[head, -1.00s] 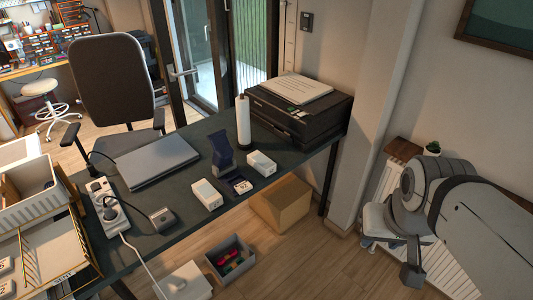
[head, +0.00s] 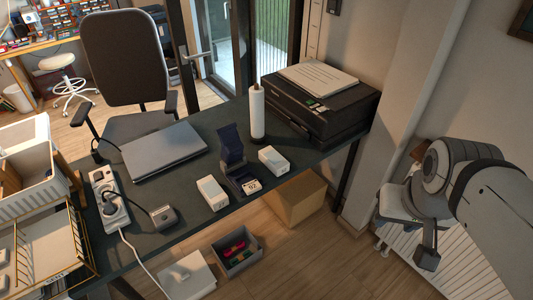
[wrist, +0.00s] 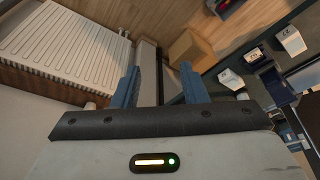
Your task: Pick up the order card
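A small white card (head: 251,186) with a dark number, which looks like the order card, rests at the foot of a dark blue stand (head: 234,154) near the desk's front edge. In the wrist view the card (wrist: 254,54) is small, at upper right beside the blue stand (wrist: 266,68). My gripper (wrist: 160,72) shows in the wrist view with its two blue fingers wide apart and nothing between them. It is off the desk to the right, well away from the card.
White boxes (head: 212,193) (head: 272,159) flank the stand on the desk (head: 190,225). A printer (head: 318,105) and white roll (head: 257,115) stand behind. A cardboard box (head: 299,199) and grey bin (head: 237,254) are on the floor. A radiator (wrist: 75,45) is near my gripper.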

